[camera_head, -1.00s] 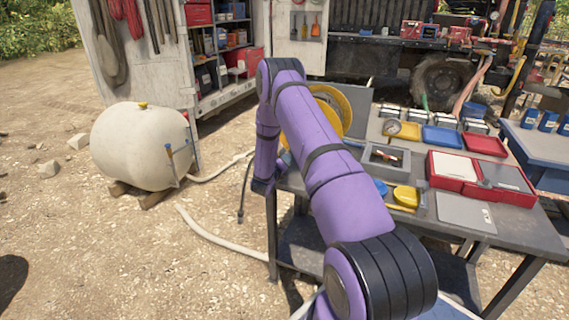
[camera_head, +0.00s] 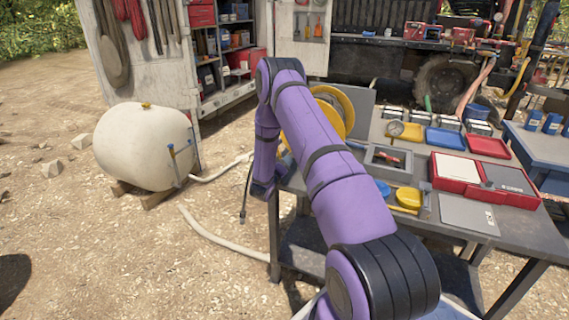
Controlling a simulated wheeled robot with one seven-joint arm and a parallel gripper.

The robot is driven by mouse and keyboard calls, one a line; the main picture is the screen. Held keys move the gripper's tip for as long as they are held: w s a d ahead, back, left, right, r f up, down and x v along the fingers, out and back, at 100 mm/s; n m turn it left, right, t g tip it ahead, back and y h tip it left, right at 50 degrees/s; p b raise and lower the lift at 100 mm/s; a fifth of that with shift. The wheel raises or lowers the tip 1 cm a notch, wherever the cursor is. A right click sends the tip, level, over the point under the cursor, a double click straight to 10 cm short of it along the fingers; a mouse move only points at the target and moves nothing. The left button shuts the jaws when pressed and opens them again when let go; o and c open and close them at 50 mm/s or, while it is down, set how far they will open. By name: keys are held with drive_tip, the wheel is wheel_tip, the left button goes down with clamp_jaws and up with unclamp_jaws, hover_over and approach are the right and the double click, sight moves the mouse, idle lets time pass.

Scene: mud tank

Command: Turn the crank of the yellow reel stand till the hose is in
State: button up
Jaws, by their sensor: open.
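The yellow reel (camera_head: 345,108) stands at the back left of the grey workbench (camera_head: 468,236), with a dark panel beside it. My purple arm crosses in front and hides much of the reel; its crank does not show. A thin dark line (camera_head: 246,190), perhaps the hose, hangs beside my wrist at the bench's left end, its lower end above the ground. My arm bends down at the reel's left, and my gripper is hidden behind my wrist.
A cream tank (camera_head: 146,148) on blocks stands at left, with a pale hose (camera_head: 215,233) along the ground. The bench holds a grey tray (camera_head: 388,163), yellow, blue and red trays and a red case (camera_head: 455,172). Open gravel lies at front left.

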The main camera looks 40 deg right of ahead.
drive_tip(key=v, duration=0.8)
drive_tip(key=shift+a, duration=0.3)
